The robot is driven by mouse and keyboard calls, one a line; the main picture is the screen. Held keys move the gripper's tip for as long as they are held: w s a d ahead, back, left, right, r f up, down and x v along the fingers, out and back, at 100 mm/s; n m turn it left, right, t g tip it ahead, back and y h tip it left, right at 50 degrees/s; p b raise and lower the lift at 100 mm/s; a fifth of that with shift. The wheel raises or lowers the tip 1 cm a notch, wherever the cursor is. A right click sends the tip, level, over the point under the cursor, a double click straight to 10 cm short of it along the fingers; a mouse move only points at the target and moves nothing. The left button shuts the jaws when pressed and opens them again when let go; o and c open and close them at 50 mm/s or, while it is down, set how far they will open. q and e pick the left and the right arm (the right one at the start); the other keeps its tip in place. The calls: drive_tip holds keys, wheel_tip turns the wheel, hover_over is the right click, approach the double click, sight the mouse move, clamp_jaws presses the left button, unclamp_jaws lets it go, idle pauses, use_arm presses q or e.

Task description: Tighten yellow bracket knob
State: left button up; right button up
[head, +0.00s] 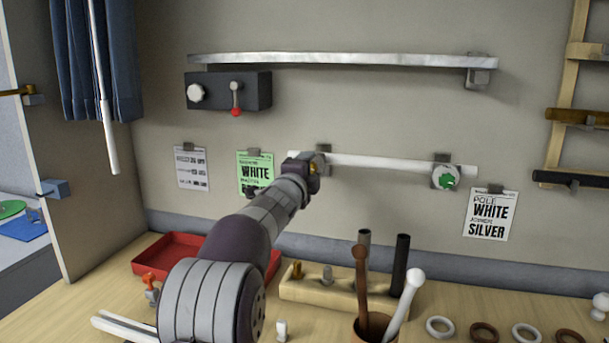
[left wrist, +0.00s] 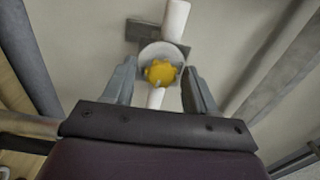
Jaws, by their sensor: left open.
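The yellow knob (left wrist: 160,72) sits on the face of a round grey-white bracket (left wrist: 160,52) on the wall in the left wrist view. A white rod (left wrist: 175,20) runs through this bracket. My left gripper (left wrist: 158,88) is open, with one finger on each side of the knob and no visible grip on it. In the head view my left gripper (head: 303,172) is at the left end of the white rod (head: 390,163), and only a bit of the yellow knob (head: 314,168) shows beside it. My right gripper is not in view.
A bracket with a green knob (head: 447,180) holds the rod's right end. A silver rail (head: 340,59) and a dark box with a red-tipped lever (head: 236,98) are above. A red tray (head: 165,254), a wooden block (head: 330,292) and several rings stand on the table below.

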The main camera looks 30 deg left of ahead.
use_arm(q)
drive_tip(key=b+v, duration=0.1)
drive_tip(key=v, duration=1.1)
drive_tip(key=shift+s+d+b, duration=0.15)
drive_tip(key=shift+s+b, duration=0.1)
drive_tip(key=shift+b, duration=0.15)
